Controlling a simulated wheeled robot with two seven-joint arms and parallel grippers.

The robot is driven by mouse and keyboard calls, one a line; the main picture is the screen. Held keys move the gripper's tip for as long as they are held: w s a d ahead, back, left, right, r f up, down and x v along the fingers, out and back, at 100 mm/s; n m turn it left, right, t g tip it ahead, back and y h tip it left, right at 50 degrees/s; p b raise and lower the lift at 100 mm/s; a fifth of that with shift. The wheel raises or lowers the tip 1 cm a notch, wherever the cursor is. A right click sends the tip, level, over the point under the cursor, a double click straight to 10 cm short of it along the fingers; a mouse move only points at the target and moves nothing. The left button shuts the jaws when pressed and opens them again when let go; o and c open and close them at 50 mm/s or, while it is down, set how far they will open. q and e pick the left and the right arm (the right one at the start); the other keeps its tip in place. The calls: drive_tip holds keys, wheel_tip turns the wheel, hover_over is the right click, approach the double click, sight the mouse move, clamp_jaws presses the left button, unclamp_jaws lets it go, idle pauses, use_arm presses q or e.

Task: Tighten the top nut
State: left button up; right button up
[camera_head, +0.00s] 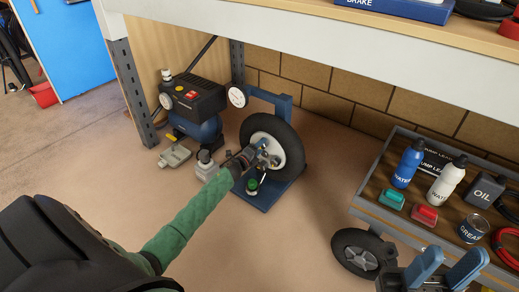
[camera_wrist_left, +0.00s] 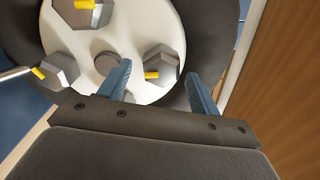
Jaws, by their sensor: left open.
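The wheel (camera_head: 297,146), a black tyre with a pale hub, stands upright in a blue stand (camera_head: 284,104). In the left wrist view, several grey hex nuts with yellow marks surround a round hub centre (camera_wrist_left: 107,66). My left gripper (camera_head: 264,154) is at the hub, partly hiding it. Its blue fingers (camera_wrist_left: 160,88) are open, with one nut (camera_wrist_left: 162,62) lying between and just beyond their tips. This seems to be the top nut. Other nuts (camera_wrist_left: 78,12) (camera_wrist_left: 60,70) lie to the left. My right gripper (camera_head: 456,258) is open and empty at lower right.
A compressor (camera_head: 197,100) stands left of the wheel, under the bench (camera_head: 330,38). Floor between wheel and trolley is clear.

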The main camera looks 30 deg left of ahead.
use_arm(q)
drive_tip(key=s+p, duration=0.2)
drive_tip(key=s, duration=0.5)
drive_tip(key=shift+s+a, duration=0.25)
drive_tip(key=shift+s, duration=0.15)
idle(0.3)
